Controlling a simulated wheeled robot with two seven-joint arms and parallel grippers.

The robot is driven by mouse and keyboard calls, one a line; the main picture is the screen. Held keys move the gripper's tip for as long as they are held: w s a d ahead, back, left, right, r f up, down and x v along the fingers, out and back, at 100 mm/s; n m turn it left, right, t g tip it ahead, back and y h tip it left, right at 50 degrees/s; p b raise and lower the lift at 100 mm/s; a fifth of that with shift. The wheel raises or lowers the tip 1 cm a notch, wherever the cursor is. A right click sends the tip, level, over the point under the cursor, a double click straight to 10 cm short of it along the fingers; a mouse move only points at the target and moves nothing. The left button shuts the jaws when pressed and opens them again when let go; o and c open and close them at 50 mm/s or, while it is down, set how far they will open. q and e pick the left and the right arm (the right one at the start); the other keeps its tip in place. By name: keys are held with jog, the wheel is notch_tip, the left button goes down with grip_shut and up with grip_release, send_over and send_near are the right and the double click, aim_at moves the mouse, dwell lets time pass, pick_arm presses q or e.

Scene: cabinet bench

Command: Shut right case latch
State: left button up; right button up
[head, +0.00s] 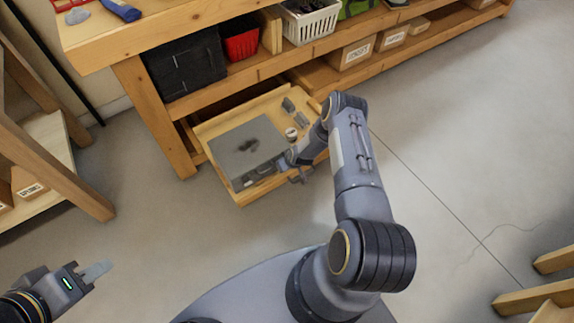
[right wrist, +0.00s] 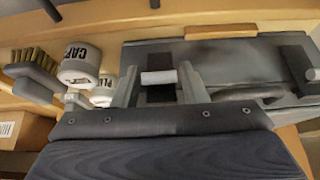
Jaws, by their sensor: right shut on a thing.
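The grey case (head: 247,152) lies with its lid down in the pulled-out wooden drawer. In the right wrist view its front (right wrist: 235,85) shows a dark handle (right wrist: 250,93) and two latches. The right case latch (right wrist: 158,78), dark with a pale bar, stands between the two fingers of my right gripper (right wrist: 158,86). They are shut on it. The other latch (right wrist: 300,70) is at the right of that view. In the head view my right gripper (head: 291,171) is at the case's front right corner, partly hidden by my arm. My left gripper (head: 92,272) is away at lower left; its finger gap is unclear.
The wooden drawer (head: 246,196) also holds a white labelled cup (right wrist: 80,65), a brush (right wrist: 32,68) and small grey parts (head: 294,108). Bins and boxes fill the bench shelf (head: 222,80) behind. The floor in front is clear.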

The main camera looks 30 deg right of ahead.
jog(key=shift+w+r+g+b, duration=0.1)
jog(key=shift+w+g+b, duration=0.45)
jog(key=shift+g, duration=0.35)
jog(key=shift+s, duration=0.1)
jog(key=o, duration=0.9)
jog(key=shift+s, duration=0.1)
